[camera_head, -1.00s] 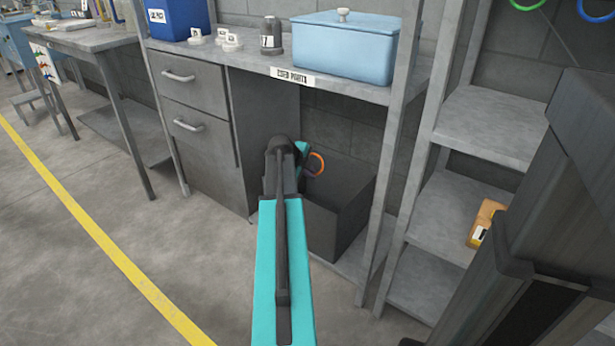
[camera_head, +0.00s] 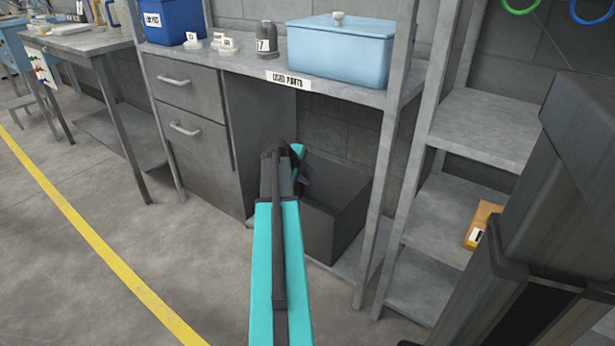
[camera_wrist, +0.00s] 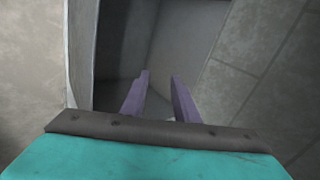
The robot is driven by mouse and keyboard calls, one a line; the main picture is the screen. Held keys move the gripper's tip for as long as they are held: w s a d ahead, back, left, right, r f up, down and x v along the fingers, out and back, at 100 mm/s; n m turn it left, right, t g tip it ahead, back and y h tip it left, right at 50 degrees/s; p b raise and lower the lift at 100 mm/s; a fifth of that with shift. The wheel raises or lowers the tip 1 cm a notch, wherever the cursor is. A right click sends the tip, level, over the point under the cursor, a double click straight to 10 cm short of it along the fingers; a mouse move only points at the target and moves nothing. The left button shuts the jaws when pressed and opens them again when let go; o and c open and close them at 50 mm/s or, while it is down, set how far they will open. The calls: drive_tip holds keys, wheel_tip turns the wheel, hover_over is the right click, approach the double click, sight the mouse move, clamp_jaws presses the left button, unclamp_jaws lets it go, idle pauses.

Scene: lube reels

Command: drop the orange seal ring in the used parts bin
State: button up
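The used parts bin (camera_head: 345,212) is a dark grey open box on the low shelf, under the bench edge with the "USED PARTS" label (camera_head: 287,80). My gripper (camera_head: 305,172) is over the left part of the bin, mostly hidden behind my arm in the head view. In the wrist view, its two purple fingers (camera_wrist: 161,76) stand apart with no ring between them, and they point into a grey box-like space. The orange seal ring is not visible in either current view; the bin's floor is largely hidden.
A light blue lidded box (camera_head: 342,50) stands on the bench above the bin. A grey drawer cabinet (camera_head: 185,130) is left of the bin, and a metal post (camera_head: 382,195) stands at its right. An orange-yellow item (camera_head: 482,224) lies on the right shelf.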

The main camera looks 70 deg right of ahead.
drive_tip(key=p+v, duration=0.3)
drive_tip(key=v, duration=1)
drive_tip(key=shift+r, duration=0.1)
idle(1.1)
